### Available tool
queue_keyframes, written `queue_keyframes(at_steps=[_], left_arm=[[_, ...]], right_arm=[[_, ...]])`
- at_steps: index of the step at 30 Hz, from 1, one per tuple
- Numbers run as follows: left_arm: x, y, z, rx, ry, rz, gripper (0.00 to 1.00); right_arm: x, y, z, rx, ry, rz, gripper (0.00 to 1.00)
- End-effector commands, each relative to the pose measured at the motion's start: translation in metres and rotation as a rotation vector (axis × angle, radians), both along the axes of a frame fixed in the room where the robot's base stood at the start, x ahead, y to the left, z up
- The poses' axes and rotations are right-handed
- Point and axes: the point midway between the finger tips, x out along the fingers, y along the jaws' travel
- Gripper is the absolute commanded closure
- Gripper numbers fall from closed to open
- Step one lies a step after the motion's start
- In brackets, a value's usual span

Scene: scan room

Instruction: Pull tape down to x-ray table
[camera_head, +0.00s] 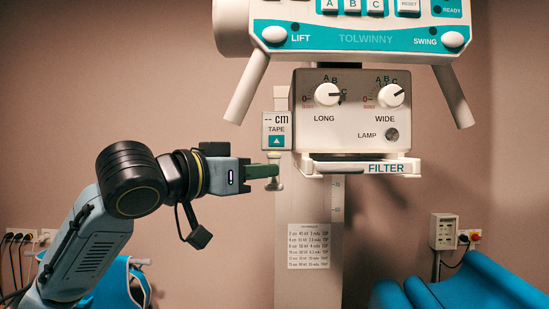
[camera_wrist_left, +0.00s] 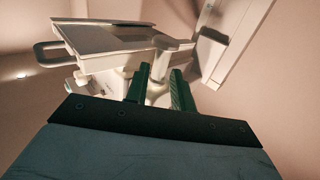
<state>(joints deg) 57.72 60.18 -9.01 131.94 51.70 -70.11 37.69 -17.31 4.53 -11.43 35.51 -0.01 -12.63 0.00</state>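The white tape housing (camera_head: 277,130), marked "-- cm TAPE", is fixed to the left side of the collimator box. The tape's pale pull (camera_head: 274,184) hangs just below the housing, with a rounded lower end. My left gripper (camera_head: 268,171) reaches it from the left. Its dark green fingers are close together on either side of the pull's narrow part. No long stretch of tape shows. The blue x-ray table (camera_head: 470,292) is at the lower right, partly cut off. My right gripper is out of view.
The collimator box (camera_head: 350,110) has LONG and WIDE dials, with a FILTER tray (camera_head: 362,167) under it. A pale column (camera_head: 309,215) stands behind. A control box (camera_head: 444,231) is on the right wall. The space directly below the pull looks clear.

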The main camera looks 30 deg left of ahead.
Motion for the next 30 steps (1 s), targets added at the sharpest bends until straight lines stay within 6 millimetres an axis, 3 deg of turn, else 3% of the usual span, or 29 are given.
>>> queue_keyframes(at_steps=[7, 19, 25, 30], left_arm=[[0.033, -0.008, 0.001, -0.001, 0.000, 0.000, 0.76], [0.040, -0.010, -0.001, 0.001, -0.001, 0.001, 0.76], [0.040, -0.009, -0.001, 0.001, 0.000, 0.001, 1.00], [0.040, -0.009, 0.000, 0.001, 0.000, 0.001, 1.00]], right_arm=[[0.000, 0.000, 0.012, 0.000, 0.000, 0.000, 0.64], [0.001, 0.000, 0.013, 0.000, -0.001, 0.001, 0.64], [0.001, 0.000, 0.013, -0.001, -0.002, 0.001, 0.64], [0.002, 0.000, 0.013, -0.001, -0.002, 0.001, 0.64]])
